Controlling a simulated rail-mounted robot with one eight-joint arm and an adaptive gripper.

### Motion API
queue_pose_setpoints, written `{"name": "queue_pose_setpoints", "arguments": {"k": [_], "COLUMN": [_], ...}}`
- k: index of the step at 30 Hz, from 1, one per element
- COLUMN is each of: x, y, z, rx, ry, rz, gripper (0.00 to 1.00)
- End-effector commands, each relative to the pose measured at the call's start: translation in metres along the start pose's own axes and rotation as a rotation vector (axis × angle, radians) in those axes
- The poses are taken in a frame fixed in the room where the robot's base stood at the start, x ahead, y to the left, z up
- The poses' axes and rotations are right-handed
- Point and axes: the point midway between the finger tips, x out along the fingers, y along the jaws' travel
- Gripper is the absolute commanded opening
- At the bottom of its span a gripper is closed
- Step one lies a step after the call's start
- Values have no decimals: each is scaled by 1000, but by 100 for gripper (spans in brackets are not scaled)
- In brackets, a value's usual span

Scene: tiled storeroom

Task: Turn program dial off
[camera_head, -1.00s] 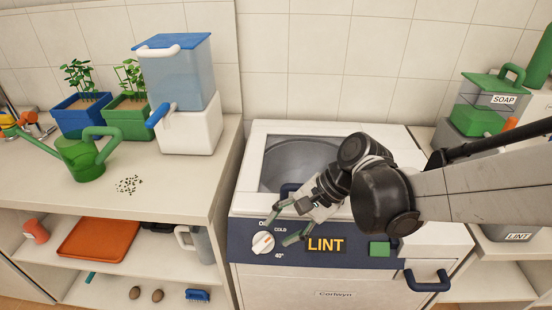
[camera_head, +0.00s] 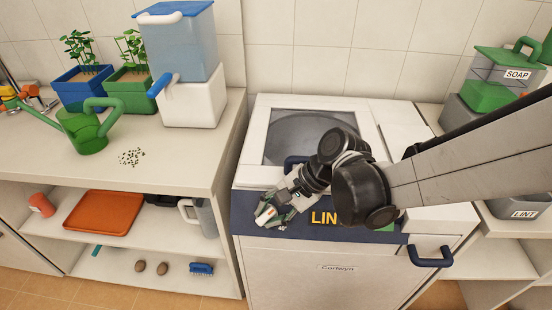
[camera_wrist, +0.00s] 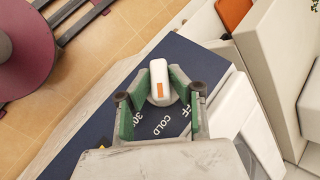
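The program dial is a white knob with an orange mark (camera_wrist: 159,80) on the washer's dark blue front panel (camera_wrist: 92,112). In the wrist view it stands between the two green-padded fingers of my gripper (camera_wrist: 158,84). The fingers are parted, one on each side of the knob, with what looks like a small gap; contact is hard to judge. "COLD", "30" and part of "OFF" show on the panel. In the head view my gripper (camera_head: 271,212) is at the panel's left end and covers most of the dial and its markings.
The washer (camera_head: 330,275) has a glass lid (camera_head: 310,130) on top and a blue handle (camera_head: 431,258) at front right. The left counter (camera_head: 185,178) holds a water dispenser (camera_head: 192,105) and green watering can (camera_head: 85,135).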

Motion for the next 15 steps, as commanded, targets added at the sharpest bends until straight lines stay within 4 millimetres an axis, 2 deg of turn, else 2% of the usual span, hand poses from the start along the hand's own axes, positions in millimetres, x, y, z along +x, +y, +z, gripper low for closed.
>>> {"name": "queue_pose_setpoints", "arguments": {"k": [1, 3, 15], "x": [0, 0, -1], "y": [0, 0, -2], "z": [0, 0, 0], "rx": [0, 0, -33], "ry": [0, 0, 0], "rz": [0, 0, 54], "gripper": [7, 0, 0]}}
